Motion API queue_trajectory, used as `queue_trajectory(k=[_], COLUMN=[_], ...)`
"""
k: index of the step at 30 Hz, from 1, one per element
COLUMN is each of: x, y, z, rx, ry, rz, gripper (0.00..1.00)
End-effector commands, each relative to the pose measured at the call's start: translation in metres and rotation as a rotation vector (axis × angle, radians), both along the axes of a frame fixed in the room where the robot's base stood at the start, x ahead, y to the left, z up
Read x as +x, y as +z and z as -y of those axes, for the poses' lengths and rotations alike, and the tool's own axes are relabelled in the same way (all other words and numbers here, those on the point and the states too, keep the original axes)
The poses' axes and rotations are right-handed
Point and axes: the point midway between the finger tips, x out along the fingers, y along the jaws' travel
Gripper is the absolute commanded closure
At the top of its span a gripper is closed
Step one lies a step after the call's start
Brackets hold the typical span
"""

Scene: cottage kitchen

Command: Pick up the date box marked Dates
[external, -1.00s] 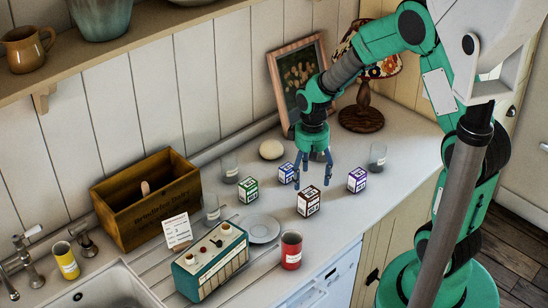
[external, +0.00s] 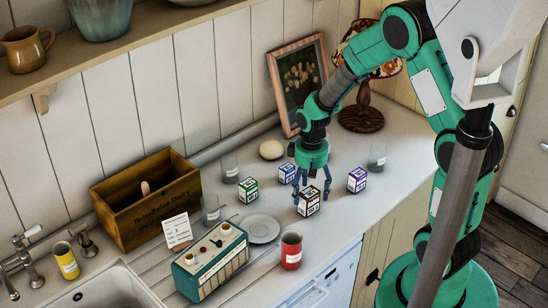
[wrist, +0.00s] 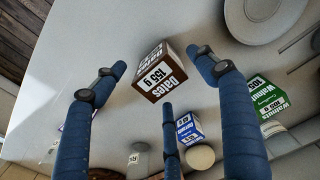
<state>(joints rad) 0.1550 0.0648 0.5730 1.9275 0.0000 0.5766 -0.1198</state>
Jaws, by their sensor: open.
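The date box (external: 308,203) is a small brown and white carton on the counter. In the wrist view its printed label reads Dates, and the box (wrist: 160,73) lies between my spread fingertips. My gripper (external: 312,191) has blue fingers and points down just over and around the upper part of the box. In the wrist view my gripper (wrist: 157,68) is open, with gaps visible between its fingertips and the box. I cannot tell whether any finger touches it.
A blue box (external: 287,173) and a green box (external: 248,190) stand left of the date box; a purple box (external: 357,180) stands right. A saucer (external: 260,229), red cup (external: 291,250) and radio (external: 211,262) are nearer the sink. Clear glasses (external: 377,157) stand about.

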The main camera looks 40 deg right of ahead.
Motion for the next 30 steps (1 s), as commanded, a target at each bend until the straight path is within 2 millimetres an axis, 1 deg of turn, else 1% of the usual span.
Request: queue_trajectory(k=[1,6,11,29,30], x=[-0.001,-0.001,-0.001,-0.001,-0.001], y=[-0.007,-0.028,-0.04,-0.042,-0.042], z=[0.0,0.001,0.001,0.001,0.001], rx=[0.0,0.0,0.0,0.0,0.0], ry=[0.0,0.0,0.0,0.0,0.0], rz=[-0.002,-0.003,-0.001,0.0,0.0], gripper=[0.28,0.28,0.28,0.28,0.34])
